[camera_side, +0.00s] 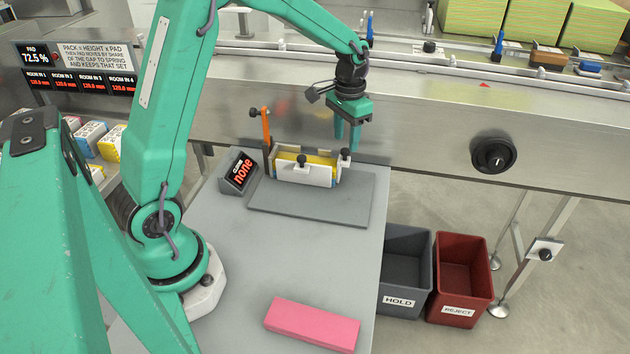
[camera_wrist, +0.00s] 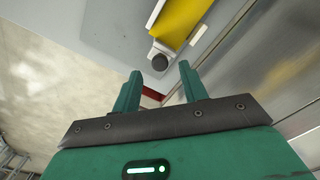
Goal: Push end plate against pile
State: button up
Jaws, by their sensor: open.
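The pile, showing yellow on top (camera_side: 312,159), lies in a white holder (camera_side: 303,176) on a grey pad. Whether the end plate touches the pile cannot be told.
A steel conveyor wall (camera_side: 420,130) runs close behind. A pink block (camera_side: 312,324) lies at the table front. Hold (camera_side: 405,276) and reject (camera_side: 461,278) bins stand right.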

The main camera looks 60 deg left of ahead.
jog(key=shift+r, duration=2.5)
jog(key=shift+r, duration=0.1)
jog(key=s+d+r+t, duration=0.2)
jog(key=s+d+r, duration=0.3)
jog(key=s+r, duration=0.3)
jog(key=s+d+t, duration=0.3)
jog(key=s, duration=1.1)
jog(key=shift+s+d+f+t, duration=0.15)
jog(key=shift+d+f+t, duration=0.05)
jog(key=shift+t, duration=0.1)
